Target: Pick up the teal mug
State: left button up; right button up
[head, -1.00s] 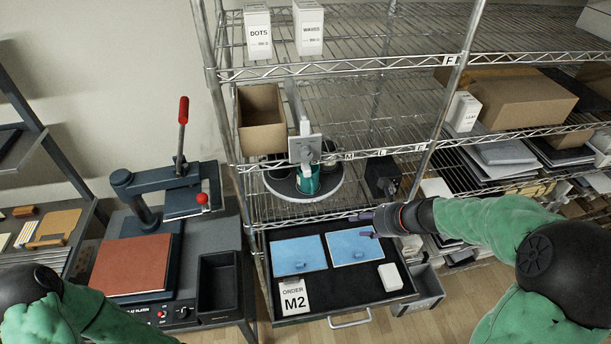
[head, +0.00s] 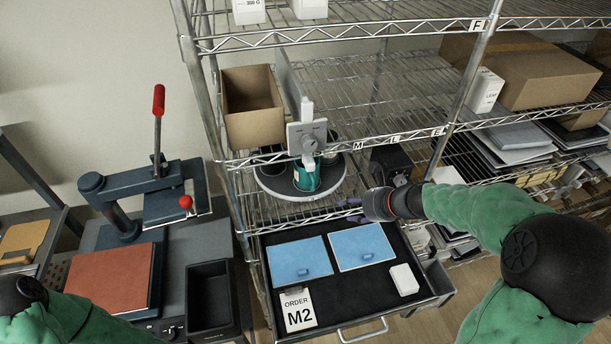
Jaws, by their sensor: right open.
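The teal mug (head: 307,178) stands on a round grey turntable (head: 272,187) on the shelf, with darker mugs around it. A grey plate with a knob (head: 307,138) hangs just above and in front of it and hides part of its top. My right gripper (head: 352,211) is open and empty, pointing left, to the right of the turntable and a little lower in the picture, apart from the mug. My left gripper is out of the picture; only my left arm shows at the lower left.
Below the shelf, an open drawer (head: 382,297) holds two blue sheets (head: 300,262), a white block (head: 404,279) and an order card marked M2 (head: 297,310). A press (head: 150,195) stands at the left. A cardboard box (head: 252,105) and wire shelf posts flank the turntable.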

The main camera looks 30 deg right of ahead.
send_near(313, 187)
notch_tip(313, 187, down, 4)
jog(key=w, duration=0.2)
jog(key=w+a+f, duration=0.1)
jog(key=w, duration=0.1)
jog(key=w+a+f, duration=0.1)
jog(key=shift+w+f, duration=0.1)
jog(key=shift+w, duration=0.1)
jog(key=shift+w+a+f, duration=0.1)
jog(key=shift+w+f, duration=0.15)
jog(key=shift+w, duration=0.1)
grip_shut()
